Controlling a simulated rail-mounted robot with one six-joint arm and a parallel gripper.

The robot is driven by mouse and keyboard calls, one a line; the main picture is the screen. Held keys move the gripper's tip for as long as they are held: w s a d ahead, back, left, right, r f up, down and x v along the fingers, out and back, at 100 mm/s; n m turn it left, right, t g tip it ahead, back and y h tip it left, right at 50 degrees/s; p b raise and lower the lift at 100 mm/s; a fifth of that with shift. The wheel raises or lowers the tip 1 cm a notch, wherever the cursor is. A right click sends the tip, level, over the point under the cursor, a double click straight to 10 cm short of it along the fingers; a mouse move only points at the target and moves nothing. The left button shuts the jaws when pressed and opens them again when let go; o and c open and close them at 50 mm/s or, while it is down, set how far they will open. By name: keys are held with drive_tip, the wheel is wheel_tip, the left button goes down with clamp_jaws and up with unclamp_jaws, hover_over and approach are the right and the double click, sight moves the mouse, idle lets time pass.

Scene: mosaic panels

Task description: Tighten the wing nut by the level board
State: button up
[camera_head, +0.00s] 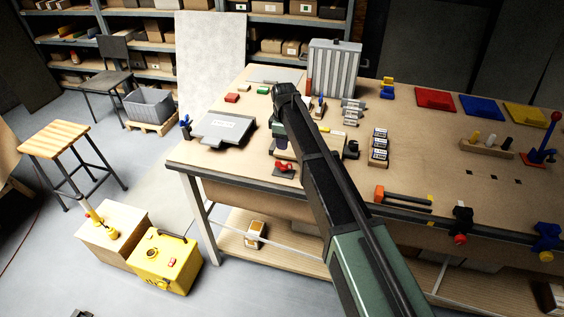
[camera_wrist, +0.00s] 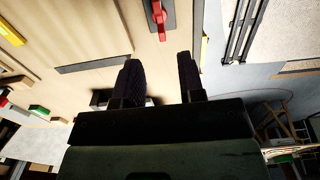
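A red handle-like piece (camera_head: 285,167) sits on a small dark base near the table's front edge. It also shows in the wrist view (camera_wrist: 159,18), ahead of the gap between my fingers. I cannot tell whether it is the wing nut. A grey board with a white label (camera_head: 222,127) lies at the table's left corner; I cannot tell if it is the level board. A small blue piece (camera_head: 185,122) stands at its left edge. My gripper (camera_wrist: 158,60) is open and empty, its two dark fingers apart. In the head view my arm partly hides the area around it.
A grey ribbed box (camera_head: 334,70) stands at the back of the workbench (camera_head: 400,165). Black-and-white blocks (camera_head: 379,147) stand right of my arm. An orange-and-black tool (camera_head: 402,198) lies along the front edge. Red, blue and yellow trays are at the back right.

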sight(284, 163)
wheel_tip(284, 163, down, 11)
drive_tip(key=b, duration=1)
drive_tip(key=shift+f+b, duration=0.1)
drive_tip(key=shift+b, duration=0.3)
clamp_jaws()
